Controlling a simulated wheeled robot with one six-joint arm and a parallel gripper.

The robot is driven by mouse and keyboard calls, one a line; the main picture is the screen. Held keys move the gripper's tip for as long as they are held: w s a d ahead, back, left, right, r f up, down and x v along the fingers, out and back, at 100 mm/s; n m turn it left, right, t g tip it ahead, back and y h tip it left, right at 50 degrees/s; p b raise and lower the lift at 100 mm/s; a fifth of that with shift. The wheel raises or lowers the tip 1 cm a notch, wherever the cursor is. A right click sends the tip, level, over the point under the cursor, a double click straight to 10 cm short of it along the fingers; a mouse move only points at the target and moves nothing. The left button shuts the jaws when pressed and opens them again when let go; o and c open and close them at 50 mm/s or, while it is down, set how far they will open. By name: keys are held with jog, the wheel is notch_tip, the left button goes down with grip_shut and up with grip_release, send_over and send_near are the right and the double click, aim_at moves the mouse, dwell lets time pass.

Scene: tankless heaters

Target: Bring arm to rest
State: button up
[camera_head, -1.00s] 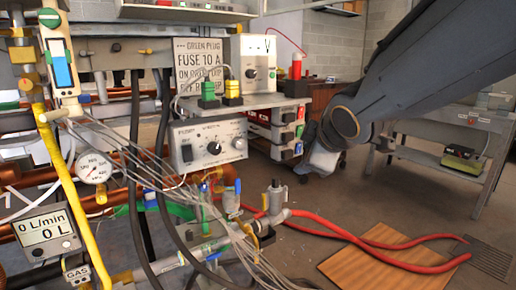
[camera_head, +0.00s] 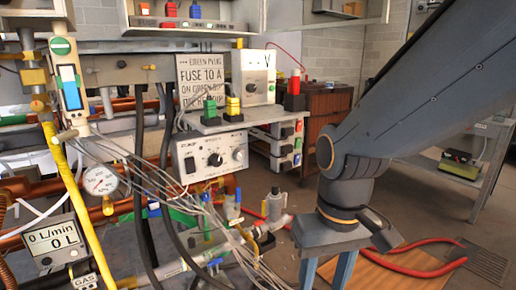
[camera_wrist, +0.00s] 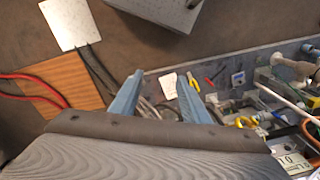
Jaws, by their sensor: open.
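My gripper (camera_head: 327,276) points downward at the lower right of the head view. Its two blue fingers are spread apart with nothing between them, and their tips run out of the bottom of the picture. In the wrist view my gripper (camera_wrist: 160,78) shows the same two blue fingers, open and empty above the floor. My dark grey arm comes down from the upper right of the head view. The gripper is right of the pipes and valves and apart from them in the picture.
A grey control box (camera_head: 211,155) with knobs stands left of the arm, below a sign (camera_head: 202,78) and a meter (camera_head: 254,77). A yellow pipe (camera_head: 88,215) and loose wires are at left. Red hoses (camera_head: 415,268) and a wooden board (camera_head: 385,278) lie on the floor. A metal table (camera_head: 489,160) is at right.

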jog(key=d+r+m+p, duration=0.2)
jog(key=d+r+p, duration=0.6)
jog(key=p, duration=0.6)
jog(key=shift+s+r+m+p, duration=0.25)
jog(key=shift+r+m+p, duration=0.05)
jog(key=shift+r, duration=0.1)
